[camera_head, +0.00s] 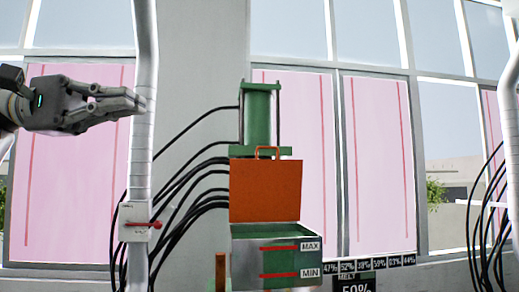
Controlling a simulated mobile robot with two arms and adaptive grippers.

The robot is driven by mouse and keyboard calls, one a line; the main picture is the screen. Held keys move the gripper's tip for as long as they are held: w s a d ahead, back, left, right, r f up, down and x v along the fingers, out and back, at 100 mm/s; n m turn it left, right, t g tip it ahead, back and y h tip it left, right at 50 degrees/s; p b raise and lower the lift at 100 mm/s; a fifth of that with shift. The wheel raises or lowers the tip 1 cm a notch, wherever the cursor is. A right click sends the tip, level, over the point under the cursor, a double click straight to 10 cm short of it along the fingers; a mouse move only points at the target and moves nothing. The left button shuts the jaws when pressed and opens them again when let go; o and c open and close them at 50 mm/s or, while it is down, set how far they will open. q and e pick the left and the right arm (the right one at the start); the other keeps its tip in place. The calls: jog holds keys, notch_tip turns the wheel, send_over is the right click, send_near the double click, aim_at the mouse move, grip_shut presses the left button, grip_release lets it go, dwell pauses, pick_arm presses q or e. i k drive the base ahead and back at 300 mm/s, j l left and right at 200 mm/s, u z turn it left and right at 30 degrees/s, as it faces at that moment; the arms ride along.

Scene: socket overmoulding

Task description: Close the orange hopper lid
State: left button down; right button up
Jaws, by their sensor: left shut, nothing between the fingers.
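The orange hopper lid (265,190) stands upright in the middle of the head view, open, with a small orange handle on its top edge. Below it is the hopper (283,262), a grey-green box with red MAX and MIN marks on its front; its top is uncovered. My left gripper (138,102) is at the upper left, shut and empty, pointing right. It is to the left of the lid and higher, well apart from it. My right gripper is not in view.
A white vertical pipe (144,70) stands between my left gripper and the lid, with a red-levered box (138,224) on it. Black cables (190,165) run to the green cylinder (258,118) behind the lid. Percentage signs (370,265) sit right of the hopper.

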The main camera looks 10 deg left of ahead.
aim_at(261, 190)
jog(key=i, duration=2)
